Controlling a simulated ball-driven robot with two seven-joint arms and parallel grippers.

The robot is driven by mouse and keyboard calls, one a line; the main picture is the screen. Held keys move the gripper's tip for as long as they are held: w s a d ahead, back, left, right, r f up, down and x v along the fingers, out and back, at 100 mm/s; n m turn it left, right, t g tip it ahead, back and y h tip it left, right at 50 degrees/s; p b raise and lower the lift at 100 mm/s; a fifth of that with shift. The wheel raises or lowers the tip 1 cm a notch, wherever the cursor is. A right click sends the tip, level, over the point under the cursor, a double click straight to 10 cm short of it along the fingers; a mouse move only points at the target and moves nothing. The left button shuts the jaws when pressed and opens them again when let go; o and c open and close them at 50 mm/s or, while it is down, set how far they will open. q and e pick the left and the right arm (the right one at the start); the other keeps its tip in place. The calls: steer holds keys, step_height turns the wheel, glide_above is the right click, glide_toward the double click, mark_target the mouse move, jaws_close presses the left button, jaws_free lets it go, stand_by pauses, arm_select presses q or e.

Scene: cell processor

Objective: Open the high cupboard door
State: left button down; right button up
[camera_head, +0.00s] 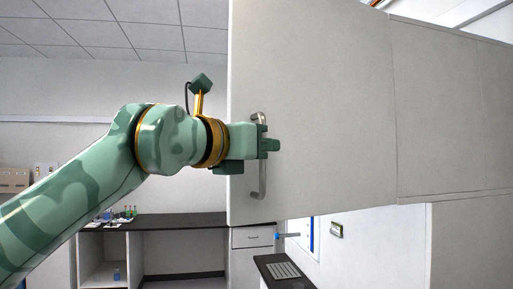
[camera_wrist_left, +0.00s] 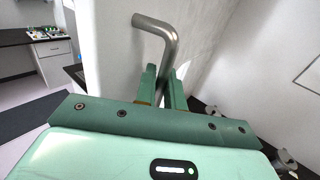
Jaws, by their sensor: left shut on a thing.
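The high cupboard door (camera_head: 335,110) is a large pale grey panel in the head view. My left gripper (camera_head: 272,145) comes in from the left and is shut around the middle of this handle. In the left wrist view the handle's bent upper end (camera_wrist_left: 155,30) rises above the two green fingers (camera_wrist_left: 163,85), and the bar runs down between them. My right gripper is not in view.
The neighbouring cupboard panel (camera_head: 450,110) continues to the right. Below and behind stand a dark-topped bench (camera_head: 180,221) with small bottles and a white drawer unit (camera_head: 252,237). The space left of the door, above the bench, is open apart from my arm.

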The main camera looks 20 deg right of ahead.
arm_select(q)
steer(key=c, duration=1.8)
jaws_free()
steer(key=shift+c, duration=0.2)
steer(key=b+v, duration=0.5)
steer(key=v, duration=1.1)
steer(key=shift+s+a, duration=0.1)
